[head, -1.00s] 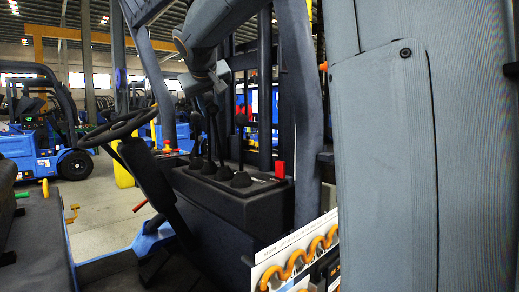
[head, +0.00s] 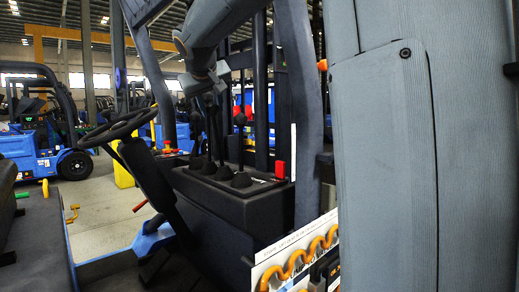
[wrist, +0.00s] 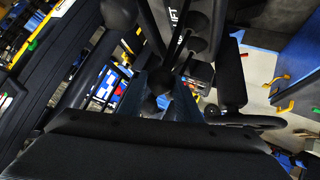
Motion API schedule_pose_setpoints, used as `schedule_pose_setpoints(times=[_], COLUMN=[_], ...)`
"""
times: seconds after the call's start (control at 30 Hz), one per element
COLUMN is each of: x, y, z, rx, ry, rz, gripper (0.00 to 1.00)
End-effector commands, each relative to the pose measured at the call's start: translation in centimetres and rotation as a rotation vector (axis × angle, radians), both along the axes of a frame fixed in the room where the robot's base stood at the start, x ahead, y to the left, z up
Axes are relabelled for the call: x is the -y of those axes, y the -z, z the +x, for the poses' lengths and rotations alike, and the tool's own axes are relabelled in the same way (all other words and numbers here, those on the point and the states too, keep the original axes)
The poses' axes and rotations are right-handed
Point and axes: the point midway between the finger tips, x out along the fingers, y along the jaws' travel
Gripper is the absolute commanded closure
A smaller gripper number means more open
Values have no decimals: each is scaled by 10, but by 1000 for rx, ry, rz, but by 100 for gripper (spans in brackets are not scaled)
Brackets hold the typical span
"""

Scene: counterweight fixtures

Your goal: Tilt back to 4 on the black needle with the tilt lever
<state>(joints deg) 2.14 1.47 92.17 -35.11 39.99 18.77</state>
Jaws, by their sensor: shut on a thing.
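A dark console (head: 225,205) carries several upright black levers with rubber boots. My gripper (head: 207,88) is above the console, shut on the top of one lever (head: 209,130). In the wrist view, my gripper (wrist: 165,98) has a finger on each side of that lever's dark round knob (wrist: 160,83). Another lever (head: 241,150) stands free to the right. I cannot read which label belongs to the held lever. A "LIFT" label (wrist: 177,17) shows near the boots in the wrist view. The black needle and its scale cannot be made out.
A steering wheel (head: 117,128) is left of the console, and a red part (head: 280,169) sits at its right end. Dark mast posts (head: 283,90) rise behind. A board with orange hooks (head: 297,262) is at the front right. Blue forklifts stand in the background.

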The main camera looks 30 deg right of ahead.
Motion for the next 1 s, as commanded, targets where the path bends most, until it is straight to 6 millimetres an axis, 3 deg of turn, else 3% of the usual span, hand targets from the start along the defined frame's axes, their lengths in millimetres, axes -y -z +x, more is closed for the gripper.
schedule_pose_setpoints(times=[0.5,0.73,1.0], x=[0,13,13], y=[2,-1,-1], z=[0,2,3], rx=[-2,-2,-1], ry=[-1,0,-1], rz=[0,0,0], gripper=[81,81,81])
